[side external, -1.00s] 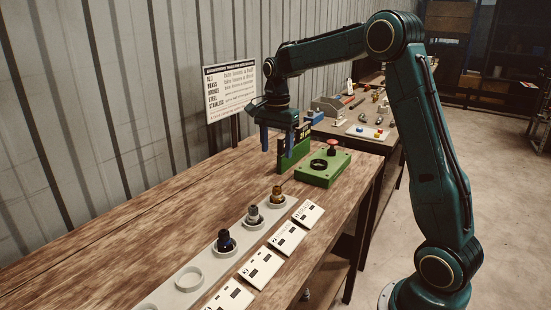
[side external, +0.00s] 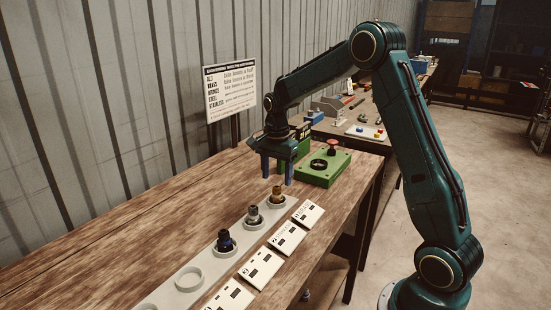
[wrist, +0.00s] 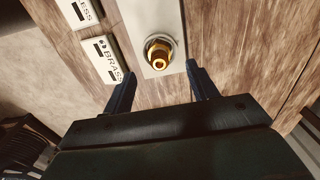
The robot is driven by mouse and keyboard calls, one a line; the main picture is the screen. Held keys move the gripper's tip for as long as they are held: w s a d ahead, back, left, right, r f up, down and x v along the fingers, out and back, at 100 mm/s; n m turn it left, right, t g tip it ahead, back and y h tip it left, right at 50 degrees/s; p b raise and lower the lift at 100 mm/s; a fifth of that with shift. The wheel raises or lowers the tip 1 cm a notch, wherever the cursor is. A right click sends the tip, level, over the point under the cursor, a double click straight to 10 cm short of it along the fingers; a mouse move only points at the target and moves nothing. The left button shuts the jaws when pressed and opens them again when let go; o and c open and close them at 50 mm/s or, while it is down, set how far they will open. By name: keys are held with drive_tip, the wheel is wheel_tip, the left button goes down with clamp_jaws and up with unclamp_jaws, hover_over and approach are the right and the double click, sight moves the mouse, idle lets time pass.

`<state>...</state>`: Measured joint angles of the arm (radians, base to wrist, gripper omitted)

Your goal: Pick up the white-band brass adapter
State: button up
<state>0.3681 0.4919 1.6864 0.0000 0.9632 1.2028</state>
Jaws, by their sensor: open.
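A brass-coloured adapter (side external: 277,195) stands upright in the far-end round holder of the white strip (side external: 188,279) in the side external view. In the wrist view the brass adapter (wrist: 159,53) sits ahead of the fingers, near the strip's end, beside a card reading "BRASS" (wrist: 107,60). Its white band cannot be made out clearly. My gripper (side external: 277,180) is open and empty, with its blue fingers pointing down above and just behind the adapter. In the wrist view my gripper's fingertips (wrist: 163,72) are spread wide, one to each side, not touching the adapter.
A silver-grey fitting (side external: 254,215) and a dark blue fitting (side external: 225,242) stand in nearer holders; another holder (side external: 189,278) is empty. White label cards (side external: 288,238) lie along the strip. A green fixture (side external: 325,168) with a red knob stands right of my gripper. The wood left is clear.

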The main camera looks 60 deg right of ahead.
sight(277, 187)
drive_tip(key=shift+f, duration=0.15)
drive_tip(key=shift+f, duration=2.5)
drive_tip(key=c, duration=1.2)
drive_tip(key=shift+r, duration=0.1)
wheel_tip(277, 187, up, 20)
